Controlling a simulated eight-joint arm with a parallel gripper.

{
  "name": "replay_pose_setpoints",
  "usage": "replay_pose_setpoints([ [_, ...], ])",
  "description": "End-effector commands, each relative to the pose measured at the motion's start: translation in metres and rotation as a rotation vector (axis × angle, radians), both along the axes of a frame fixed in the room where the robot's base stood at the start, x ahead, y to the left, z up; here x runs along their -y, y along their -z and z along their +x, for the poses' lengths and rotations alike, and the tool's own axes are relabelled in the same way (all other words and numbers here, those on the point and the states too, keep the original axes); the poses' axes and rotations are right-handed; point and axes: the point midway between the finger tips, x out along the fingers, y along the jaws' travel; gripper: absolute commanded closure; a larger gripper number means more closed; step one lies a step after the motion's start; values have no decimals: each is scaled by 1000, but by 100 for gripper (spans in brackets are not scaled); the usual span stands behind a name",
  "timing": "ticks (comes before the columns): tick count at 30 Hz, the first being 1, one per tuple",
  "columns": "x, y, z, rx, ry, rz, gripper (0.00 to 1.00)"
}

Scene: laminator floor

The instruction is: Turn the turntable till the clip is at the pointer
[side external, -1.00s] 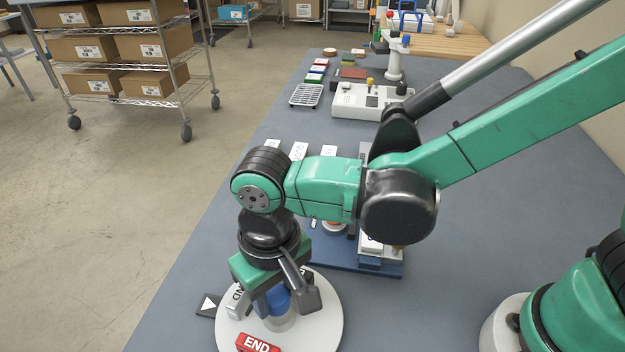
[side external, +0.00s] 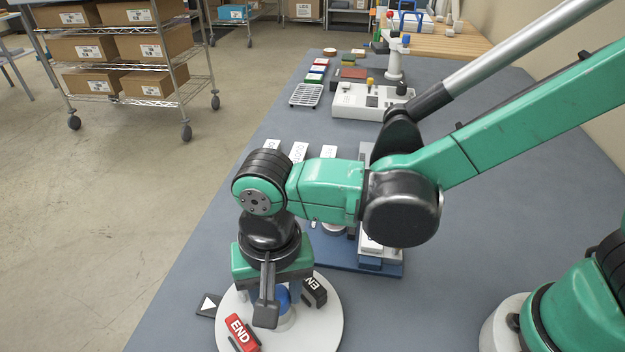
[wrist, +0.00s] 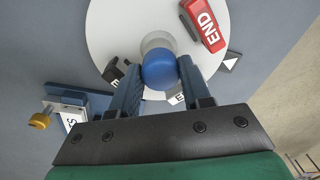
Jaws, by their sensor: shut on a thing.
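The white turntable (side external: 325,330) is round, with a blue knob (side external: 282,297) at its middle. My gripper (wrist: 157,88) is shut on the knob, one finger on each side. A red clip-like piece marked END (side external: 242,332) sits on the disc's front left; it also shows in the wrist view (wrist: 205,24). A black piece with partly hidden lettering (side external: 315,290) is on the disc's right. A pale piece (wrist: 178,97) is mostly hidden by a finger. The pointer, a dark tile with a white triangle (side external: 208,305), lies left of the disc, a little behind the red piece.
A blue-based fixture (side external: 350,262) stands just behind the turntable, partly hidden by my arm. White labelled cards (side external: 298,151), a wire rack (side external: 306,95) and a white device (side external: 365,100) are farther back. The blue-grey table is bare to the right of the disc.

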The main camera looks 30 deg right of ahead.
Motion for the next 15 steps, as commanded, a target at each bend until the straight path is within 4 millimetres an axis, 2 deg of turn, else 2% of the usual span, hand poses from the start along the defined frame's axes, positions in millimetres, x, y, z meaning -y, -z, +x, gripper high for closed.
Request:
replay_pose_setpoints([
  [15, 0, 0, 1, 3, 259, 0, 100],
])
